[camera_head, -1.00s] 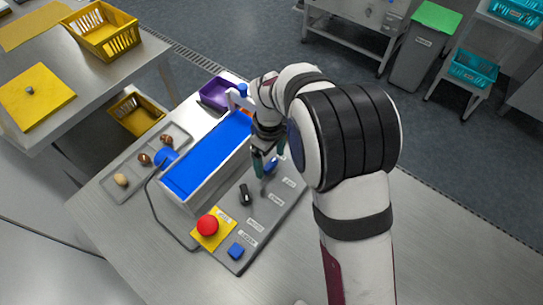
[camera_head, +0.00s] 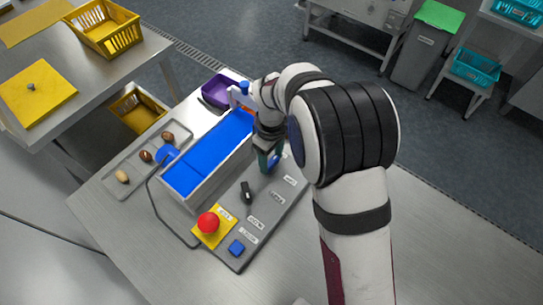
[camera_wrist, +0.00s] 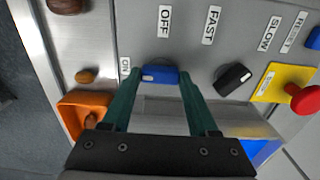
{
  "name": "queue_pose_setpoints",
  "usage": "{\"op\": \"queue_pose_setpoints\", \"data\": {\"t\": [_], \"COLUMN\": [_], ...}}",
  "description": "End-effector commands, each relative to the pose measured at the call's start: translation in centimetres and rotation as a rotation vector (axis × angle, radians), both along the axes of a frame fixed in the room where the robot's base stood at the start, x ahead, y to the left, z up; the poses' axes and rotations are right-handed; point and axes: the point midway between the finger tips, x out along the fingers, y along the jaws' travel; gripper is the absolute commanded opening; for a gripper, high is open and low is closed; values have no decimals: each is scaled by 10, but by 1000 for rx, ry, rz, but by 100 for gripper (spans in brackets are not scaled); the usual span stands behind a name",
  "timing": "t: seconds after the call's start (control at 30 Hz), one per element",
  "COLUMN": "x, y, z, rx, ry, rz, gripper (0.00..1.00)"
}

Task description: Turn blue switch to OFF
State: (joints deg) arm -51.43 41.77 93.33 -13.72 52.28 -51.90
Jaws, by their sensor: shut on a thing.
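The blue switch (camera_wrist: 160,74) is a short bar on the grey control panel (camera_wrist: 195,55). It lies crosswise in the wrist view, its white-marked end toward the ON label (camera_wrist: 125,66). The OFF label (camera_wrist: 164,21) is above it in that view. My gripper (camera_wrist: 160,82) is shut on the switch, with one green finger at each end of the bar. In the head view, my gripper (camera_head: 268,163) is down at the far end of the panel and mostly hides the switch.
A black knob (camera_head: 246,192), a red button on a yellow plate (camera_head: 208,222) and a blue button (camera_head: 236,247) are on the same panel. The blue conveyor belt (camera_head: 205,155) runs alongside. A grey tray (camera_head: 112,188) with dates and a purple bin (camera_head: 216,92) are beyond it.

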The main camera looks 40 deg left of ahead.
Motion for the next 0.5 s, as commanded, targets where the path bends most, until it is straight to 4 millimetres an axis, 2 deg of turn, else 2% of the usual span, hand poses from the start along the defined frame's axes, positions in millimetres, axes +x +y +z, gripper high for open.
{"op": "queue_pose_setpoints", "data": {"t": [0.27, 0.5], "x": [0, 0], "y": [0, 0], "z": [0, 0], "rx": [-2, -2], "ry": [0, 0], "rz": [-110, -315], "gripper": [4, 4]}}
